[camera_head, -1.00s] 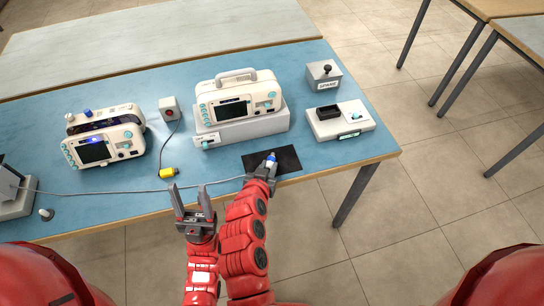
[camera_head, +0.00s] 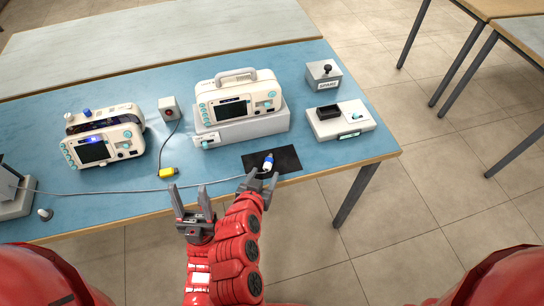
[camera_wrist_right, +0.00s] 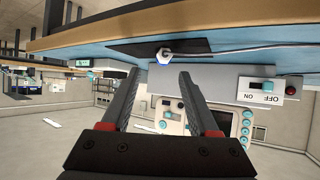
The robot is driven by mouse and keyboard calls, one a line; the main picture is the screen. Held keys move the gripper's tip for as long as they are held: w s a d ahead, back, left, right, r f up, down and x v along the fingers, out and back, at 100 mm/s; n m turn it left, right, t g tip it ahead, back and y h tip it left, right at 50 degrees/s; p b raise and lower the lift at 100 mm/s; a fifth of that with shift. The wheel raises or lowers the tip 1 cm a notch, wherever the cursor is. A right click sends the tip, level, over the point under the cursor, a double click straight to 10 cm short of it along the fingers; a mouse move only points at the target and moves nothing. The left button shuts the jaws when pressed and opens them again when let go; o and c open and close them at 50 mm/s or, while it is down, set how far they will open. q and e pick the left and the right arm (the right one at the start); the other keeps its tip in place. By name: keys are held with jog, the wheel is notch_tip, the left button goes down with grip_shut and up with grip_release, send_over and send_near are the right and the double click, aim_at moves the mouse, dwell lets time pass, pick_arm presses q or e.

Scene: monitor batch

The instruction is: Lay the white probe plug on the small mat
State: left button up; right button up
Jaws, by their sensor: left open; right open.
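The white probe plug (camera_head: 267,164), with a blue part, lies on the small black mat (camera_head: 287,159) near the table's front edge. A thin grey cable runs left from it. In the right wrist view the plug (camera_wrist_right: 165,56) sits on the mat (camera_wrist_right: 193,46), beyond the fingertips. My right gripper (camera_head: 262,184) is open just in front of the plug, apart from it; it also shows in the right wrist view (camera_wrist_right: 160,82). My left gripper (camera_head: 192,202) is open and empty at the table's front edge, left of the right gripper.
A monitor (camera_head: 238,98) stands on a grey base behind the mat. Another monitor (camera_head: 103,147) stands at the left. A yellow plug (camera_head: 168,172) lies left of the mat. A white tray unit (camera_head: 340,127) and a grey box with a knob (camera_head: 323,75) stand at the right.

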jog(key=v, duration=1.1)
jog(key=shift+s+b, duration=0.3)
jog(key=shift+s, duration=0.1)
jog(key=shift+r, duration=0.15)
